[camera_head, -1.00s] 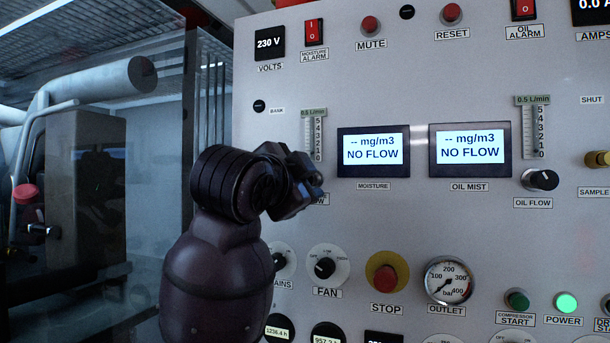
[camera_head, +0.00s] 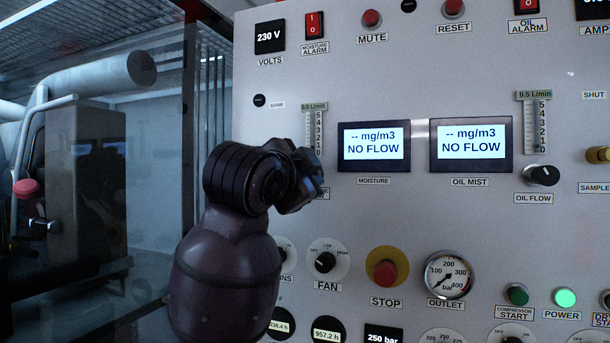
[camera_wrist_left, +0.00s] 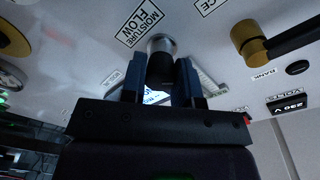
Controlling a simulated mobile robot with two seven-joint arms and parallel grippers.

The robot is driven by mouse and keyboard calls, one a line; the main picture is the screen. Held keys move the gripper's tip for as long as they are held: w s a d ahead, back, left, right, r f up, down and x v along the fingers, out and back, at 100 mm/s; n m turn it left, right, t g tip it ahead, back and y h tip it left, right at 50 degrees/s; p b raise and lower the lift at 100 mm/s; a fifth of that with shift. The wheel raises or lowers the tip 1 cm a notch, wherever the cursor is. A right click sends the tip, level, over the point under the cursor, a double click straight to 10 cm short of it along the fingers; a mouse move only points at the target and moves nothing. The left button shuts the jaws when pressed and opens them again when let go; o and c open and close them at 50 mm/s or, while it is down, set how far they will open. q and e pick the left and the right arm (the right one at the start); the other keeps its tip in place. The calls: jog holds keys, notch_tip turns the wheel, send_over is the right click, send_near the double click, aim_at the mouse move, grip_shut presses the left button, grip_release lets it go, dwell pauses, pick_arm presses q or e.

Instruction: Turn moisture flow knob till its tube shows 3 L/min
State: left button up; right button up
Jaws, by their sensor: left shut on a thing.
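The moisture flow knob (camera_wrist_left: 160,46) has a silver base and a dark body, and shows in the left wrist view beside its MOISTURE FLOW label (camera_wrist_left: 140,23). My left gripper (camera_wrist_left: 160,73) is shut on this knob, with a blue finger on each side. In the head view the gripper (camera_head: 312,178) covers the knob. The moisture flow tube (camera_head: 312,130) stands just above it, with a scale from 5 to 0 and a green 0.5 L/min tag on top. I cannot make out a float. The moisture screen (camera_head: 374,146) reads "-- mg/m3 NO FLOW". My right gripper is not in view.
The oil flow knob (camera_head: 541,175) and its tube (camera_head: 534,127) are further right. Below are the fan knob (camera_head: 325,262), red stop button (camera_head: 385,273) and outlet gauge (camera_head: 448,275). Red switches and buttons line the top. The panel's left edge is near my arm.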

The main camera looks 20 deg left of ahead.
pick_arm(q)
jog(key=n, duration=0.6)
dwell(0.4)
jog(key=shift+n, duration=0.4)
jog(key=o, duration=0.9)
jog(key=shift+s, duration=0.15)
jog(key=s, duration=0.3)
jog(key=s+b, duration=0.1)
jog(key=s, duration=0.3)
jog(key=s+a+b, duration=0.1)
jog(key=s, duration=0.2)
jog(key=shift+s+f, duration=0.2)
jog(key=shift+s, duration=0.05)
